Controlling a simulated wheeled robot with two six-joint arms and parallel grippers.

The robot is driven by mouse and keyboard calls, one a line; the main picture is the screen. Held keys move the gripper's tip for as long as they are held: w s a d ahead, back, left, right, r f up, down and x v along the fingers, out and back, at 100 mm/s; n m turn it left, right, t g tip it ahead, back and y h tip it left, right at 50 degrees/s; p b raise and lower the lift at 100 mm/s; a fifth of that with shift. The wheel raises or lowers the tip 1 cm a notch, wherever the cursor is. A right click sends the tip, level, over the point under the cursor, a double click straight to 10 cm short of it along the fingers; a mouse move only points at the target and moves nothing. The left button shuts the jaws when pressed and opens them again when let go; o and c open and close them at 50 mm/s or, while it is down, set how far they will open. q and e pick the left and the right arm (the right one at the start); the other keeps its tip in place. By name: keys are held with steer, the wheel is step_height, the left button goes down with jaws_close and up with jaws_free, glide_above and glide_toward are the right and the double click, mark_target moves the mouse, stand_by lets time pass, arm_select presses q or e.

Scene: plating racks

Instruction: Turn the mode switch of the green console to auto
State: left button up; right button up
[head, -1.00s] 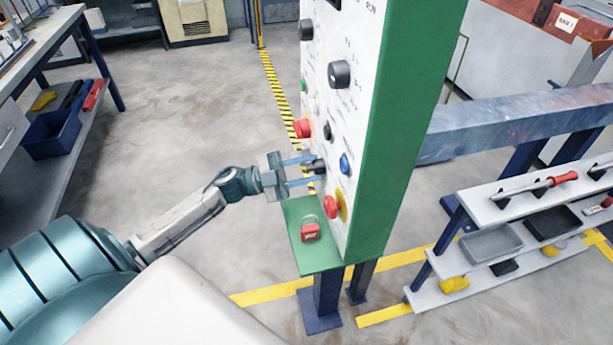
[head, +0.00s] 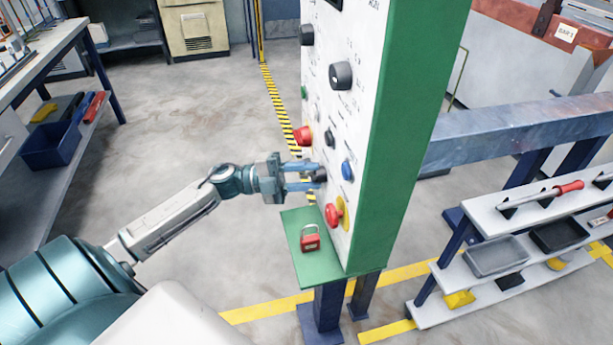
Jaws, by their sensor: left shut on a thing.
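The green console (head: 405,150) stands upright in the middle, with a white front panel (head: 318,100) seen at a steep angle. My left gripper (head: 317,175) is at the lower part of the panel, shut on a small black switch knob (head: 321,174). Its fingers partly hide the knob, so I cannot read its setting. Larger black knobs sit higher, one at the upper left (head: 307,35) and one nearer the middle (head: 341,75). The panel lettering is too small and slanted to read. My right gripper is not in view.
Close to my left gripper are a red button (head: 302,134), a blue button (head: 347,170) and a red mushroom button on yellow (head: 334,214). A red padlock (head: 310,238) rests on the green ledge (head: 300,265) below.

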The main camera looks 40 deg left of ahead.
arm_select(q)
steer(key=o, duration=1)
steer(key=shift+c, duration=0.2)
steer(key=shift+s+a, duration=0.1)
steer(key=shift+s+a+f, duration=0.15)
steer(key=shift+a, duration=0.1)
steer(key=v, duration=0.3)
steer(key=shift+s+a+f, duration=0.1)
steer(key=shift+s+a, duration=0.1)
steer(key=shift+a, duration=0.1)
glide_toward(308, 177)
steer(key=shift+s+a, duration=0.3)
steer(key=shift+a, duration=0.2)
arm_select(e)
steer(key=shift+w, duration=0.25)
